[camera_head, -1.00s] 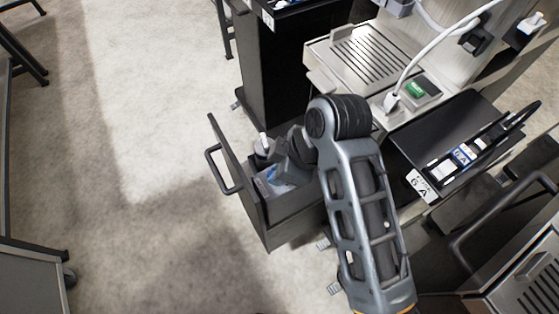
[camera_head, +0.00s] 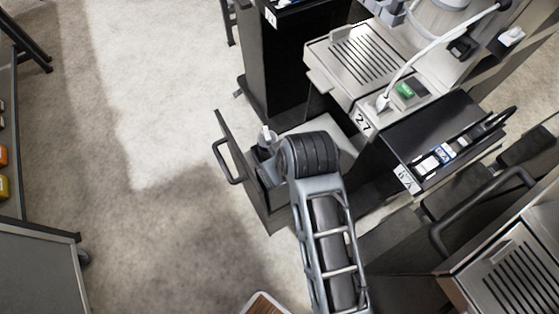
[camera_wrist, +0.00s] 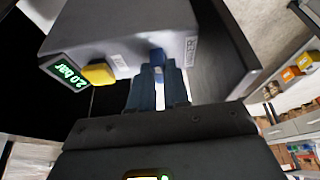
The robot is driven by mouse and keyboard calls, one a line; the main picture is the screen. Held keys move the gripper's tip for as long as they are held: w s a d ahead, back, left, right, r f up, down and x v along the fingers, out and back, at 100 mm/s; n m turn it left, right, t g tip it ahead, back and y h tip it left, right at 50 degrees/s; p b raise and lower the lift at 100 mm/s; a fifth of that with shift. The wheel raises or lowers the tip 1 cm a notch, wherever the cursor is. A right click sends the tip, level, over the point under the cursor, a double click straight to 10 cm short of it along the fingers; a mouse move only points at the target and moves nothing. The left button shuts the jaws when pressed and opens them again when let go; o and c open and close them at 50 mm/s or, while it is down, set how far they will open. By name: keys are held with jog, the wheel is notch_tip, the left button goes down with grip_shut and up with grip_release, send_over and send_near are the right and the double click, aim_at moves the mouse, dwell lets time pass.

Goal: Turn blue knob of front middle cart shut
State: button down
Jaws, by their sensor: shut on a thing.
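In the wrist view a blue knob (camera_wrist: 157,56) sits on the face of a grey box (camera_wrist: 125,30), near a label that seems to read WATER. My gripper (camera_wrist: 158,70) is shut on the knob, its two blue-grey fingers on either side of it; they hide part of it. I cannot tell the knob's turn angle. In the head view the open drawer (camera_head: 243,165) of the middle cart is partly hidden by my arm, and my gripper is out of sight.
A dark cart (camera_head: 285,65) stands behind. The floor (camera_head: 150,170) left of the open drawer is clear. Shelves (camera_wrist: 295,85) show in the wrist view's right.

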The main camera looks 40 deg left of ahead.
jog(key=shift+m, duration=0.4)
jog(key=c, duration=1.1)
grip_release()
jog(key=v, duration=0.7)
jog(key=shift+r+b, duration=0.3)
jog(key=shift+r, duration=0.05)
jog(key=shift+s+d, duration=0.1)
jog(key=shift+d, duration=0.05)
